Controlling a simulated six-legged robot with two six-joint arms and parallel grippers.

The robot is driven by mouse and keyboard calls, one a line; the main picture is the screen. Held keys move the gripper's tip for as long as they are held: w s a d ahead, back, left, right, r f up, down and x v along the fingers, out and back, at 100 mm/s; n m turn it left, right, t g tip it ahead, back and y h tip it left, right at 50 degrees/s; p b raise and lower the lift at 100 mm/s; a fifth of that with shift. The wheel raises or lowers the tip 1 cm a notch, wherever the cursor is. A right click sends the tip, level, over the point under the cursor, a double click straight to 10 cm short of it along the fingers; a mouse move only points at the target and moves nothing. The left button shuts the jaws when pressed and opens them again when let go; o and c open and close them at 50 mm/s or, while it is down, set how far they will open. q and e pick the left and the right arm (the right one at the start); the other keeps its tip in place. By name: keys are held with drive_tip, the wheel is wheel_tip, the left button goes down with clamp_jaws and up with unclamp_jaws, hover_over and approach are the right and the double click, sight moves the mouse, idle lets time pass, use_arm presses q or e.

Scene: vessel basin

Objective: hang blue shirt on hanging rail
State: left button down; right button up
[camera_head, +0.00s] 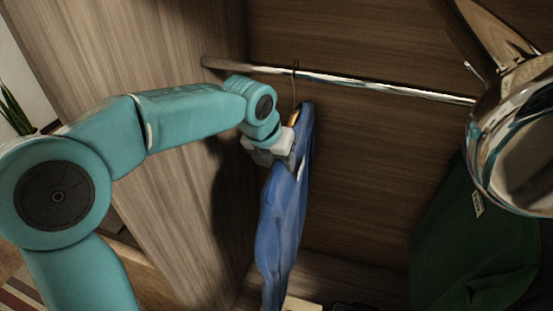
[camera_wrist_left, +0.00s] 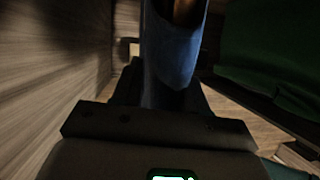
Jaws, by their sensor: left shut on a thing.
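The blue shirt (camera_head: 285,215) hangs lengthwise on a hanger (camera_head: 293,118) inside the wardrobe. The hanger's thin hook reaches up to the metal hanging rail (camera_head: 350,82) and appears to loop over it; whether the rail bears its weight I cannot tell. My left gripper (camera_head: 282,150) is shut on the blue shirt near its top, just below the rail. In the left wrist view the blue shirt (camera_wrist_left: 172,50) stands directly in front of the gripper, and the fingertips are dark and hard to make out. My right gripper is not in view.
A dark green garment (camera_head: 465,245) with a tag hangs at the right; it also shows in the left wrist view (camera_wrist_left: 270,55). A shiny metallic object (camera_head: 515,135) fills the upper right. The wooden side wall (camera_head: 150,50) is close on the left. The rail between shirt and green garment is clear.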

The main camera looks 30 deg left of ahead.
use_arm(q)
drive_tip(key=shift+f, duration=0.2)
drive_tip(key=c, duration=0.5)
unclamp_jaws()
drive_tip(key=shift+f, duration=0.1)
drive_tip(key=v, duration=1.6)
drive_tip(key=shift+p, duration=0.4)
drive_tip(key=shift+s, duration=0.1)
